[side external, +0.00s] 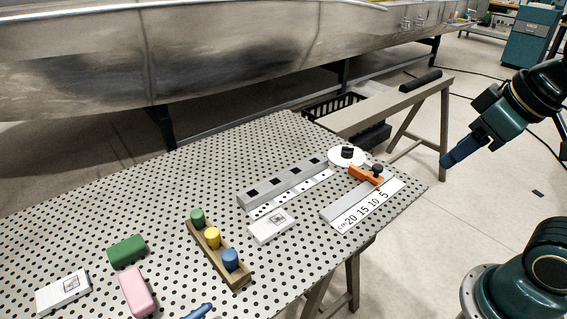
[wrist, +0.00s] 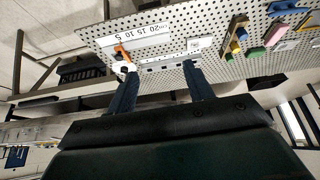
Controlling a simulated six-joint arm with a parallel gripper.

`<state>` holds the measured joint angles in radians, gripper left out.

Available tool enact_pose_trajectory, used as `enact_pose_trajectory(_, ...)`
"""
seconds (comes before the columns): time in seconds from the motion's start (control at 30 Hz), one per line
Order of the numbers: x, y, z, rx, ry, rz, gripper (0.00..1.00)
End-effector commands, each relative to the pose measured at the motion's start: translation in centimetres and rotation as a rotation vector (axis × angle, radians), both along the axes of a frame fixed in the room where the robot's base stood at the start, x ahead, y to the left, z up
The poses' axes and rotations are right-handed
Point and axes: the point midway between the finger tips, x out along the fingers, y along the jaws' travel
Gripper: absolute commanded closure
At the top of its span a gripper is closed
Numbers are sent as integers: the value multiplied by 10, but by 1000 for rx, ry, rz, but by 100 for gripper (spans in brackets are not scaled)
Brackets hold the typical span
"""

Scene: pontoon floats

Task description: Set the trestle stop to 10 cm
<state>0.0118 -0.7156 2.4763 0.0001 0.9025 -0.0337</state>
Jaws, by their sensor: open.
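The trestle stop is an orange slider (side external: 362,174) with a black knob, on a grey rail (side external: 345,204) beside a white scale card (side external: 366,207) marked cm 20, 15, 10, 5. The slider is at the rail's far end, near the 5 mark; its exact reading cannot be told. In the wrist view the orange slider (wrist: 123,54) is also near the 5 end of the scale card (wrist: 145,34). My gripper (side external: 447,160) is open and empty, in the air to the right of the table and apart from the stop. Its two fingers (wrist: 160,84) show spread in the wrist view.
A white disc with a black knob (side external: 347,154) is close behind the slider. A grey block with dark squares (side external: 283,184) and a white box (side external: 271,227) are left of the rail. A wooden rack of coloured pegs (side external: 232,270) is farther left. The perforated tabletop's edge is right of the scale.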

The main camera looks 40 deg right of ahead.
Motion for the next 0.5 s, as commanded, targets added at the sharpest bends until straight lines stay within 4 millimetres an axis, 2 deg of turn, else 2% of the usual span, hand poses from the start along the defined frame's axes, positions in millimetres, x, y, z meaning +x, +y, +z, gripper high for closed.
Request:
enact_pose_trajectory(0.17,20,-7,6,-37,39,43,48)
enact_pose_trajectory(0.5,79,-33,10,-121,147,184,48)
